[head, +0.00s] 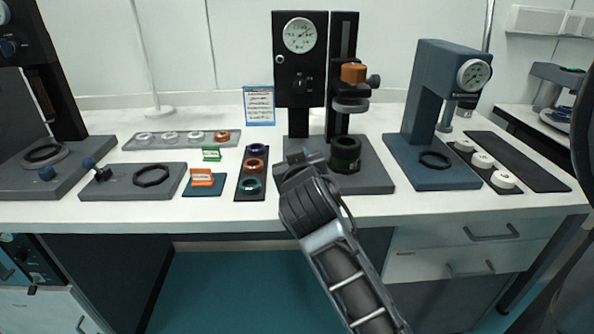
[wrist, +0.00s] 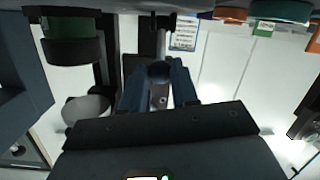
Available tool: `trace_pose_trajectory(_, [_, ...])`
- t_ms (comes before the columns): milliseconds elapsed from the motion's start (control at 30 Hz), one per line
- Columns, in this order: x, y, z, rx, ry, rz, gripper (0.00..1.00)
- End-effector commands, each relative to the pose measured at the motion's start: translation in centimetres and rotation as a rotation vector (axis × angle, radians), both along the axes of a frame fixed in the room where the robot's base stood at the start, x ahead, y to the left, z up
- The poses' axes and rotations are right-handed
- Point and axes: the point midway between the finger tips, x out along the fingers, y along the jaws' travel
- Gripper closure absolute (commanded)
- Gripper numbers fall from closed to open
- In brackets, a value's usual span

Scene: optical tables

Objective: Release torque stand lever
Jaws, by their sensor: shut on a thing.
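The torque stand, a black stand with a round dial (head: 300,35), stands at the back middle of the table. Its base carries a dark chuck with a green band (head: 345,153), which also shows at the upper left of the wrist view (wrist: 72,48). My gripper (head: 296,156) is in front of the stand's column, left of the chuck. In the wrist view my gripper (wrist: 160,88) has its two blue-grey fingers shut on a round dark lever knob (wrist: 160,71). The grey lever rod (wrist: 160,42) runs up from the knob. My gripper hides the lever in the head view.
A blue dial stand (head: 425,110) is on the right, beside a strip of white rings (head: 483,160). Left of my gripper lie a ring tray (head: 240,188), an orange-labelled block (head: 203,178) and a grey plate with a black ring (head: 120,183). A notice (head: 259,105) stands behind.

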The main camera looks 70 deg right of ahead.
Motion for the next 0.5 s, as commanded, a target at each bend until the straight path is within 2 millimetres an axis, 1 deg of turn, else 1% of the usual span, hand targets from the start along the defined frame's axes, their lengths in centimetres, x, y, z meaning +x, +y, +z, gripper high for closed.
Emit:
trace_pose_trajectory(33, [0.01, 0.13, -0.60, -0.016, -0.008, 0.002, 1.00])
trace_pose_trajectory(500, [-0.09, 0.45, -0.36, -0.081, -0.036, 0.002, 1.00])
